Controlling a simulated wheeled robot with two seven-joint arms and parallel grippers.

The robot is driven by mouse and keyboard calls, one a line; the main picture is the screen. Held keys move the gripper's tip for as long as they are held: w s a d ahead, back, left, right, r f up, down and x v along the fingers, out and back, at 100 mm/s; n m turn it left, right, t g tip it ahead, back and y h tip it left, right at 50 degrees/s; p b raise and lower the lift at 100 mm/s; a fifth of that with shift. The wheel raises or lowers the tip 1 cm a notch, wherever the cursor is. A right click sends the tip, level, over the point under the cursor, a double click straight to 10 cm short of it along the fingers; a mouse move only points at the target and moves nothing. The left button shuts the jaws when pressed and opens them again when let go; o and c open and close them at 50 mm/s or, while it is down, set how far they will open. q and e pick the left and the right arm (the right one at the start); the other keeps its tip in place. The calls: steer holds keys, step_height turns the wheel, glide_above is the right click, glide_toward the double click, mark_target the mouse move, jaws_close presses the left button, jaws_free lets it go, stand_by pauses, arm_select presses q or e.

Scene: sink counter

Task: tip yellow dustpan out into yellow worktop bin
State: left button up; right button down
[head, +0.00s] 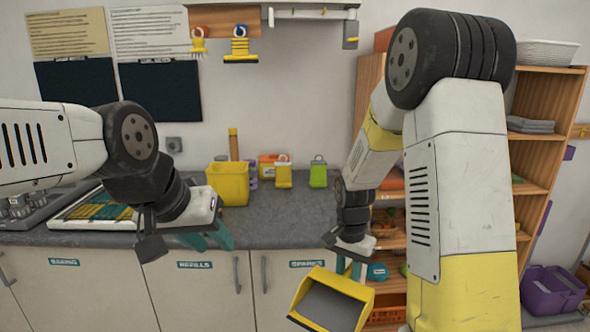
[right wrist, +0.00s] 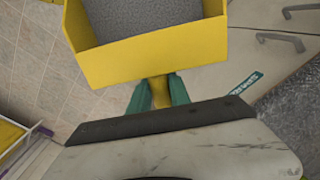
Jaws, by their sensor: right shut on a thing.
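The yellow dustpan (head: 296,301) hangs in front of the counter's cabinet doors, below worktop height, and looks tilted. Its inside shows a grey speckled surface; I cannot tell whether that is loose dirt or its floor. My right gripper (head: 349,268) is shut on the dustpan's handle. In the right wrist view, the teal fingers (right wrist: 159,92) close around the yellow handle below the pan (right wrist: 150,62). The yellow worktop bin (head: 228,186) stands upright on the counter, left of and above the dustpan. My left gripper (head: 208,238) is empty and open near the counter's front edge, below the bin.
The grey counter (head: 285,215) is clear right of the bin. Behind stand a small yellow container (head: 283,176) and a green one (head: 318,174). A tray (head: 95,212) lies at the left. A wooden shelf (head: 545,150) and a purple crate (head: 552,290) are at the right.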

steer(key=w+d+f+n, duration=0.2)
steer(key=w+f+n, duration=0.1)
steer(key=f+n, duration=0.2)
steer(key=shift+w+n, duration=0.15)
steer(key=shift+n, duration=0.85)
steer(key=shift+d+f, duration=0.1)
